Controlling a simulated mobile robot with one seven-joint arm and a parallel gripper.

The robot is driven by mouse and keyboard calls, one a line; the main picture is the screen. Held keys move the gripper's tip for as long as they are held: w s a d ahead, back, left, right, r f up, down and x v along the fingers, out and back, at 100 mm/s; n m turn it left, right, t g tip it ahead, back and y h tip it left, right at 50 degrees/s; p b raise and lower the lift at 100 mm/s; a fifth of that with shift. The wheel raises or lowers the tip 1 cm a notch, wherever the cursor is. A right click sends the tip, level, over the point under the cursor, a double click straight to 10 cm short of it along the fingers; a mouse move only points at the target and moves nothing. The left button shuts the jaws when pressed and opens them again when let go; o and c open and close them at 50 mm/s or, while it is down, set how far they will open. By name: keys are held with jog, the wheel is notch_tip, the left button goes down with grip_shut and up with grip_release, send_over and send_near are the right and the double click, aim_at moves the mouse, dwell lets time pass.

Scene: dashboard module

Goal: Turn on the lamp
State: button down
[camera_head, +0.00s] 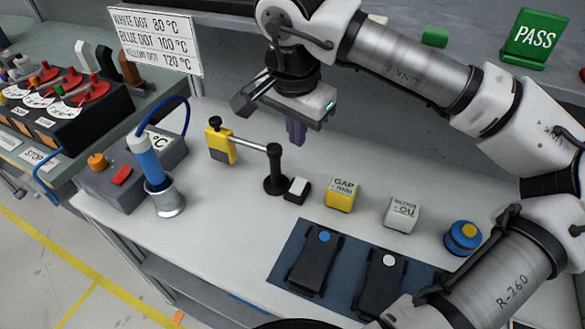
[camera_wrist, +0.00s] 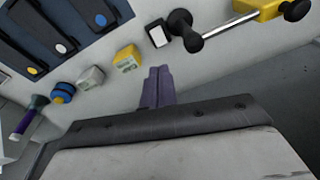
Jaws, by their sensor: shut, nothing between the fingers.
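No lamp can be clearly made out in either view. A small black block with a white top (camera_head: 298,189), like a switch, stands on the grey bench; it also shows in the wrist view (camera_wrist: 158,33). My gripper (camera_head: 296,133) is shut and empty, its purple fingers pointing down above and behind this block, apart from it. In the wrist view the shut fingers (camera_wrist: 157,86) sit below the block. A blue round piece with a yellow top (camera_head: 463,236) stands at the right; I cannot tell what it is.
A black post (camera_head: 275,172) and silver bar join a yellow block (camera_head: 221,146) beside the switch-like block. A yellow cube (camera_head: 341,194) and white cube (camera_head: 401,214) stand right. A soldering iron (camera_head: 149,162) stands left. Black devices (camera_head: 316,262) lie on a blue mat (camera_head: 346,259) in front.

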aim_at(301, 182)
jog(key=shift+a+r+n, duration=0.15)
jog(key=shift+r+n, duration=0.1)
jog(key=shift+n, duration=1.05)
jog(key=w+f+p, duration=0.1)
jog(key=f, duration=0.3)
jog(key=f+p, duration=0.1)
jog(key=f, duration=0.4)
jog(key=w+d+f+p, duration=0.1)
jog(key=f, duration=0.3)
jog(key=shift+w+f+p, duration=0.3)
jog(key=shift+f+p, duration=0.05)
jog(key=shift+f, duration=0.05)
